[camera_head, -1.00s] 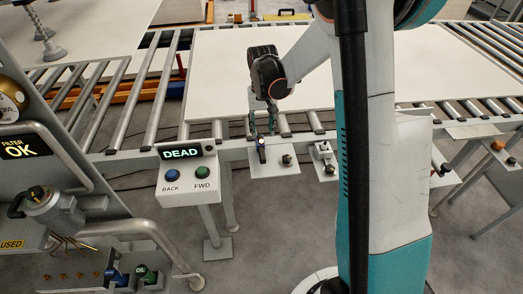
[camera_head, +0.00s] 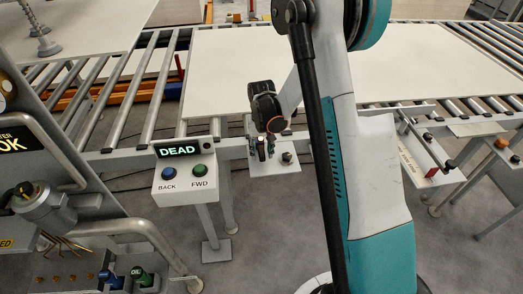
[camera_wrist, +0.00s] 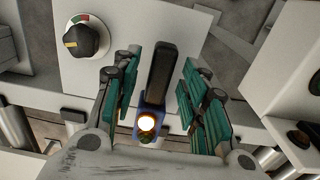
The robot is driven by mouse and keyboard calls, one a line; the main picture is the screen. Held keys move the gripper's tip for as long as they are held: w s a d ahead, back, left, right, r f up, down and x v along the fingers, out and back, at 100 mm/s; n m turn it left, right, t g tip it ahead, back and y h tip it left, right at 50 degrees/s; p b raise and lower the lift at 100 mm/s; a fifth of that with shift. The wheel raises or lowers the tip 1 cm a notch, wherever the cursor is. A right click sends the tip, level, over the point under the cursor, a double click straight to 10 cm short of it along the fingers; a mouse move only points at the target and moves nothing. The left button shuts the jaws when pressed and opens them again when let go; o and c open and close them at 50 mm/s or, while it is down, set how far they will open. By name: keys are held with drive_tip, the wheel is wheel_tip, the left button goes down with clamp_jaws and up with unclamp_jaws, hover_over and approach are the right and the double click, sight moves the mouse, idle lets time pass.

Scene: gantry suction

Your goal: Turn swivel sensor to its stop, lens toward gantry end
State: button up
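The swivel sensor (camera_wrist: 158,80) is on a pale plate (camera_wrist: 193,20) in the wrist view. It has a black upright bar and a blue body, with a lit lens (camera_wrist: 147,123) facing the bottom of that picture. My gripper (camera_wrist: 163,97) is open, with one green-padded finger on each side of the sensor. A gap shows between each finger and the black bar. In the head view my gripper (camera_head: 262,148) is down at the sensor by the conveyor's near edge, and its fingers partly hide the sensor.
A black knob (camera_wrist: 84,41) with a red-green scale is on the same plate, left of the sensor in the wrist view. A control box (camera_head: 183,180) reading DEAD, with BACK and FWD buttons, stands left of my gripper. A large pale board (camera_head: 225,62) lies on the rollers.

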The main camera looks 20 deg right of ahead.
drive_tip(key=shift+c, duration=0.2)
clamp_jaws()
drive_tip(key=shift+d, duration=0.1)
drive_tip(key=shift+s+d+n+b, duration=0.15)
drive_tip(key=shift+d+n+b, duration=0.5)
drive_tip(key=shift+n, duration=0.85)
drive_tip(key=shift+d+n, duration=0.8)
drive_tip(key=shift+n, duration=0.6)
